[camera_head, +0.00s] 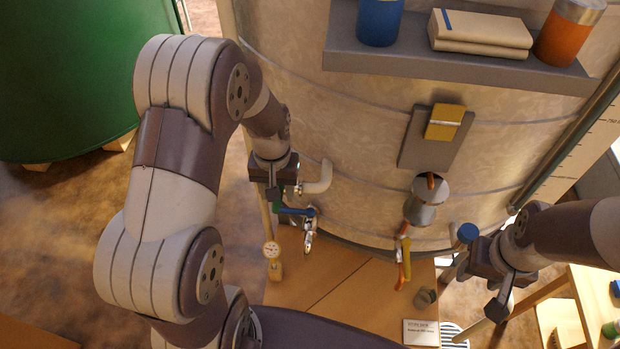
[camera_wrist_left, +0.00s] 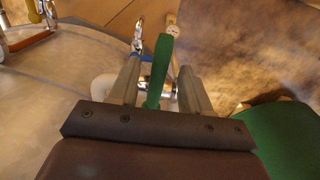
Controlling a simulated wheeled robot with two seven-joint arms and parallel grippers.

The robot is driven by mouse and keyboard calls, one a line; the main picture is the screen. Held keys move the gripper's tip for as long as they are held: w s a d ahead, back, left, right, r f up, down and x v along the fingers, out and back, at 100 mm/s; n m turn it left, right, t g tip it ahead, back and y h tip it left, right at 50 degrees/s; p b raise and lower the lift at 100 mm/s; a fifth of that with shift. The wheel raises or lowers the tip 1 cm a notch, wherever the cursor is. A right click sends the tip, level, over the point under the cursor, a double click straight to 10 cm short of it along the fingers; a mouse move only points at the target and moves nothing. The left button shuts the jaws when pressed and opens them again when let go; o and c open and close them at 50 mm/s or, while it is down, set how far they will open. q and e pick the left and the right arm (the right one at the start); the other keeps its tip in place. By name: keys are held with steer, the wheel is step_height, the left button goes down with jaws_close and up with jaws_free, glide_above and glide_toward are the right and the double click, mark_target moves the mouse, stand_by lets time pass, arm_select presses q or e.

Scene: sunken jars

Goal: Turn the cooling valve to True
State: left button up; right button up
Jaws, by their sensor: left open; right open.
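On the tank's lower left, a pale bent pipe (camera_head: 318,178) sticks out. Beside it are a green valve lever (camera_wrist_left: 158,72) and a blue valve lever (camera_head: 296,211). No label shows which one is the cooling valve. My left gripper (camera_wrist_left: 162,70) is open, with the green lever between its two fingers in the left wrist view. Whether the fingers touch the lever cannot be told. In the head view my left gripper (camera_head: 276,197) partly hides this lever. My right gripper (camera_head: 484,286) is open and empty at the lower right, near a round blue knob (camera_head: 467,233).
A small gauge (camera_head: 271,250) hangs below the left valves. A yellow-handled valve (camera_head: 404,256) is at the tank's middle. A grey shelf (camera_head: 460,72) with jars and a book juts out above. A green tank (camera_head: 70,80) stands at left.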

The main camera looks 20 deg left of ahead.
arm_select(q)
steer(key=shift+s+d+f+b, duration=0.1)
steer(key=shift+f+b, duration=0.3)
steer(key=shift+b, duration=0.1)
steer(key=shift+f+b, duration=0.55)
steer(key=shift+f, duration=0.3)
steer(key=shift+r, duration=0.1)
steer(key=shift+c, duration=0.3)
